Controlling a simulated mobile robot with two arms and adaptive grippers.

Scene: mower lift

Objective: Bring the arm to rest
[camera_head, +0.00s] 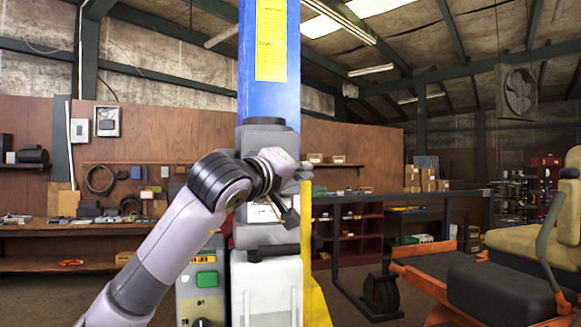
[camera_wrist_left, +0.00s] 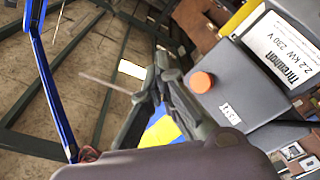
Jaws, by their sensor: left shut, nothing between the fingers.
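My left arm reaches up from the lower left in the head view. My left gripper (camera_head: 292,196) is in front of the lift's blue column (camera_head: 270,90), shut and empty. In the left wrist view the dark fingers (camera_wrist_left: 163,72) are together with nothing between them. The grey motor box (camera_wrist_left: 250,85) with an orange-red button (camera_wrist_left: 202,82) and a white label is beside them on the right. I cannot tell whether the gripper touches the column. My right gripper is in neither view.
A grey control box (camera_head: 201,280) with a green button stands left of the column's base. An orange ride-on machine (camera_head: 440,270) with a tan seat is at the right. A long workbench (camera_head: 70,228) runs along the left wall. A dark frame (camera_head: 400,203) stands right of the column.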

